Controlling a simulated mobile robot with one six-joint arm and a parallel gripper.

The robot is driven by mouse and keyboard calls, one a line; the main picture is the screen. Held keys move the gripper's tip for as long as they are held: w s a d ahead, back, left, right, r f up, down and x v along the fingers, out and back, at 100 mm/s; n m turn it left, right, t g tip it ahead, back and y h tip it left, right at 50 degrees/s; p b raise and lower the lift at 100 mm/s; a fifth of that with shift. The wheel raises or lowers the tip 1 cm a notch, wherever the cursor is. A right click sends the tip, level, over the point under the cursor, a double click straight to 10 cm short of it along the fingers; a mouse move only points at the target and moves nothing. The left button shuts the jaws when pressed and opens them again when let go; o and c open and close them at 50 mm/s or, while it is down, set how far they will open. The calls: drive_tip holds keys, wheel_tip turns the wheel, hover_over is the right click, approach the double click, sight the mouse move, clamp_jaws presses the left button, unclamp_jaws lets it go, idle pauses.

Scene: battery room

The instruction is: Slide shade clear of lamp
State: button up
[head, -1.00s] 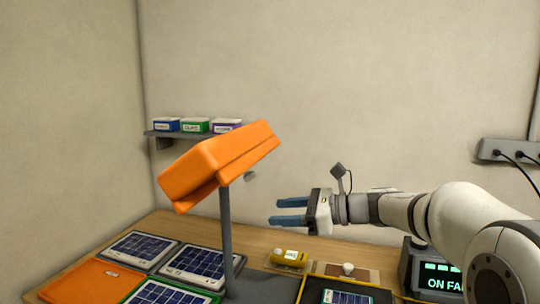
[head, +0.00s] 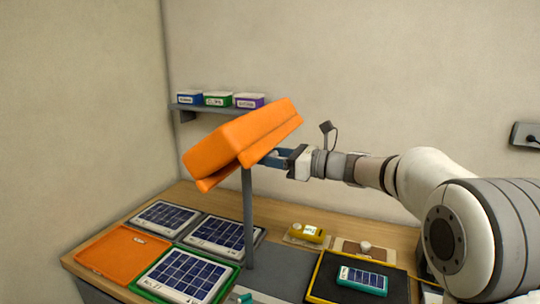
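The orange lamp shade (head: 243,140) sits tilted at the top of a grey post (head: 248,220) above the table. My gripper (head: 272,158) reaches in from the right at the shade's lower right side. Its blue fingers are partly hidden behind the shade's edge, so I cannot tell whether they touch it or how far apart they are. The lamp itself is hidden by the shade.
Solar panels (head: 187,274) and an orange tray (head: 122,252) lie on the table at left. A yellow device (head: 308,233) and a black tray with a yellow rim (head: 325,262) lie at right. A wall shelf (head: 215,108) holds small boxes behind the shade.

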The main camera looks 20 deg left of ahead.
drive_tip(key=shift+c, duration=0.4)
clamp_jaws()
drive_tip(key=shift+a+r, duration=0.1)
drive_tip(key=shift+r, duration=0.05)
drive_tip(key=shift+s, duration=0.15)
drive_tip(key=shift+s+f+b, duration=0.25)
drive_tip(key=shift+s+b, duration=0.05)
drive_tip(key=shift+s, duration=0.05)
drive_tip(key=s+b, duration=0.1)
drive_tip(key=s, duration=0.3)
drive_tip(key=s+b, duration=0.2)
drive_tip(key=s, duration=0.3)
drive_tip(key=s+a+b, duration=0.1)
drive_tip(key=s, duration=0.4)
drive_tip(key=shift+s+b, duration=0.25)
drive_tip(key=shift+b, duration=0.05)
drive_tip(key=shift+s+a+f, duration=0.1)
drive_tip(key=shift+f, duration=0.1)
